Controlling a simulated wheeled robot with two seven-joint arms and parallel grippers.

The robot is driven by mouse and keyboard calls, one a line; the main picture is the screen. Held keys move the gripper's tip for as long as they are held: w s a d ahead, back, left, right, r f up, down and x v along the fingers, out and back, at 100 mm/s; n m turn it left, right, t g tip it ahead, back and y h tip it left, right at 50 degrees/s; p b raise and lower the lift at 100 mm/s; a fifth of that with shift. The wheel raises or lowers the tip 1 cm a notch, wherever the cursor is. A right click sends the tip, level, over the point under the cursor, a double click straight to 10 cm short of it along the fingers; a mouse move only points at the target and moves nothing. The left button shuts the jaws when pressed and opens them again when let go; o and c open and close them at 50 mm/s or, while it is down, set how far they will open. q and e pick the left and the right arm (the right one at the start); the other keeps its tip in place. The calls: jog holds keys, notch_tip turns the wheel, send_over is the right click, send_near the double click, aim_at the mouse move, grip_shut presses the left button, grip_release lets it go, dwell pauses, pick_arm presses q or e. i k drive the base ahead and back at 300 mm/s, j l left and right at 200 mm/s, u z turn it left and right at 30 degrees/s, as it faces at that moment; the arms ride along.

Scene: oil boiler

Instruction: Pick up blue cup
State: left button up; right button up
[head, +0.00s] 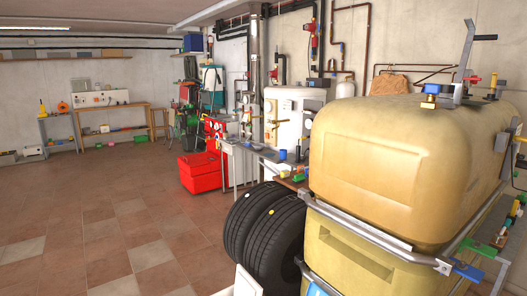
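A small blue object (283,155), which may be the blue cup, stands on the grey workbench (262,152) in the middle distance, left of the big yellow tank. It is too small for me to tell its exact shape. Neither of my grippers shows in the head view.
A large yellow tank (375,150) in a metal frame fills the right side. Two black tires (275,235) stand before the workbench. The tiled floor (110,220) at left is clear.

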aim_at(282, 153)
jog(key=i+j+u, duration=0.7)
jog(key=i, duration=0.15)
jog(key=i+u, duration=0.55)
jog(key=i, duration=1.8)
jog(key=i+z, duration=0.25)
jog(key=i, duration=0.25)
jog(key=i+j+z, duration=0.2)
jog(key=i, duration=0.25)
jog(key=i+z, duration=0.25)
jog(key=i, duration=0.2)
jog(key=i+j+z, duration=0.2)
jog(key=i, duration=0.25)
jog(key=j, duration=0.1)
